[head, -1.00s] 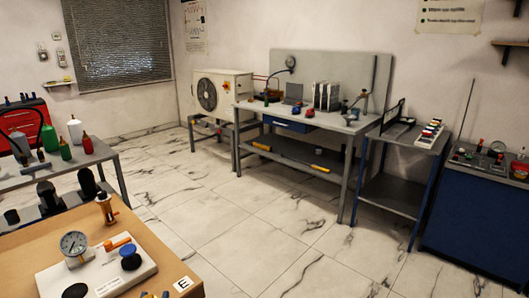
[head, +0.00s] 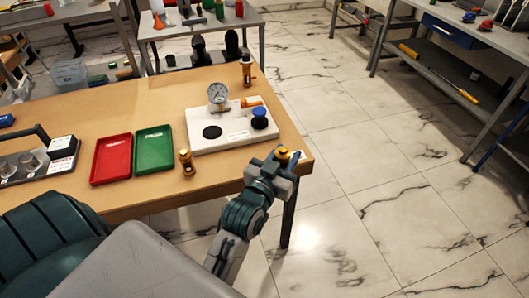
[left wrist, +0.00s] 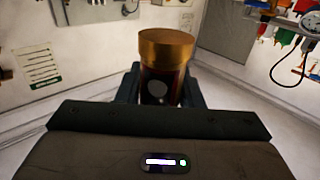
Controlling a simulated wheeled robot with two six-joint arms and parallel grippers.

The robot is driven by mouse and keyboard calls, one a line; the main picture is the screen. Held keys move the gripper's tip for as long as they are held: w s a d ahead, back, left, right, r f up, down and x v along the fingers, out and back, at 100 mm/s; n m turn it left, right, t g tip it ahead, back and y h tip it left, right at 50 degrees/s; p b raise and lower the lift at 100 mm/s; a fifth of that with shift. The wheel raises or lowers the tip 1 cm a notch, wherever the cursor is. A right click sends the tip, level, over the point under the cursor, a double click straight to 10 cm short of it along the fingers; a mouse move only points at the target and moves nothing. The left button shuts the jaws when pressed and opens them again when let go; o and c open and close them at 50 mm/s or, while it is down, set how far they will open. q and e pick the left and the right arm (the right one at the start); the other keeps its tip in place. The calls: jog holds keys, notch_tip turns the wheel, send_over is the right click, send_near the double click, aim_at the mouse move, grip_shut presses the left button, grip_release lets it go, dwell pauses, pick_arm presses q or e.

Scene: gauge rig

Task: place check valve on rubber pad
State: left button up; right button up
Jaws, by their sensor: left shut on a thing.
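A black round disc, apparently the rubber pad (head: 212,132), lies bare on the white gauge base (head: 235,142), left of the gripper. My right gripper is not in view.
A dial gauge (head: 218,95) and a blue knob (head: 260,118) stand on the base near the disc. Similar brass parts stand behind it (head: 246,72) and at the front edge (head: 186,163). Red (head: 110,158) and green (head: 154,150) trays lie left.

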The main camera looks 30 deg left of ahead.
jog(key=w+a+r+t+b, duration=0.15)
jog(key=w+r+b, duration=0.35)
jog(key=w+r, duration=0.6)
pick_arm(q)
jog(key=s+a+f+n+g+y+b, duration=0.1)
jog(key=s+a+f+n+y, duration=0.1)
jog(key=a, duration=0.3)
jog(key=s+a+f+n+g+y+b, duration=0.1)
jog(key=a+f+n+y, duration=0.1)
jog(key=a+y, duration=0.3)
jog(key=s+a+f+n+g+y+b, duration=0.1)
jog(key=s+a+f+n+g+y, duration=0.1)
jog(key=a, duration=0.5)
jog(key=shift+s+a+f+n+y, duration=0.1)
jog(key=shift+s+f+n+y, duration=0.2)
jog(key=shift+n+y, duration=0.45)
jog(key=shift+s+a+r, duration=0.15)
jog(key=shift+a+r, duration=0.05)
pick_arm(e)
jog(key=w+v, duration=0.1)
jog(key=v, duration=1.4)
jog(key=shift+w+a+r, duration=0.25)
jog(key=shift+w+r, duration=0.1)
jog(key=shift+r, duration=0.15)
